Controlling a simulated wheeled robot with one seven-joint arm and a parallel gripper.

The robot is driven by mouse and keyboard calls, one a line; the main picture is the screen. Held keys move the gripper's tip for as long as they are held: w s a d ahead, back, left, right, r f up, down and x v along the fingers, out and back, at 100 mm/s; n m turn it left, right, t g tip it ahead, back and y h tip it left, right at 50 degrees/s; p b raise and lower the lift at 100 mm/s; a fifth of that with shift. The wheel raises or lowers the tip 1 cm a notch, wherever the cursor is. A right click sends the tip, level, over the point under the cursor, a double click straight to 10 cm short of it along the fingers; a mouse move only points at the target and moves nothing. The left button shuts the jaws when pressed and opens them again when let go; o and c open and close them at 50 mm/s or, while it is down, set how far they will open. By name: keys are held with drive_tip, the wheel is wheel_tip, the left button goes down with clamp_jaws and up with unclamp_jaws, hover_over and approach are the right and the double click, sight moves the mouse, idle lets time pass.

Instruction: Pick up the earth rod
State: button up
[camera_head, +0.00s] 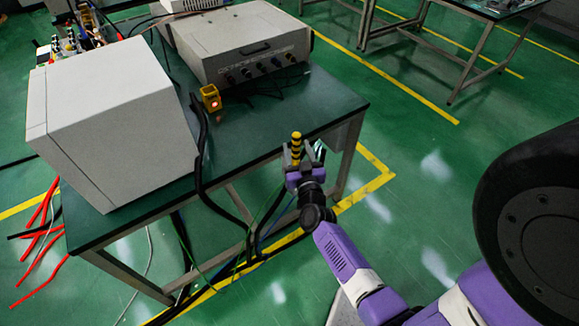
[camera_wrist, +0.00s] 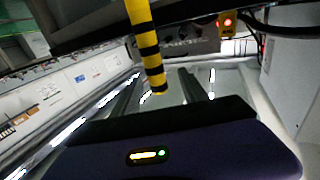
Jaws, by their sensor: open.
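The earth rod, yellow with black bands, stands roughly upright at the right front edge of the green-topped table in the head view (camera_head: 296,143). It also comes down from the top of the wrist view (camera_wrist: 143,42), with its lower tip near the middle. My gripper (camera_head: 304,157) is open at the rod, just off the table edge. In the wrist view its dark fingers lie on either side of the rod's lower end. I cannot tell whether they touch it. The rod's lower part is hidden by my gripper in the head view.
The table (camera_head: 325,105) carries a large white cabinet (camera_head: 115,125), a grey instrument box (camera_head: 235,42) and a small yellow box (camera_head: 210,98) with a red light. Black cables (camera_head: 200,150) hang over the front edge. Red cables (camera_head: 40,245) lie at left.

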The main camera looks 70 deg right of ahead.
drive_tip(key=shift+x, duration=0.95)
drive_tip(key=x, duration=0.3)
drive_tip(key=b+x, duration=0.1)
drive_tip(key=x, duration=0.1)
drive_tip(key=shift+s+d+f, duration=0.15)
drive_tip(key=shift+s+f, duration=0.1)
drive_tip(key=shift+f, duration=0.05)
clamp_jaws()
drive_tip(key=shift+r, duration=0.1)
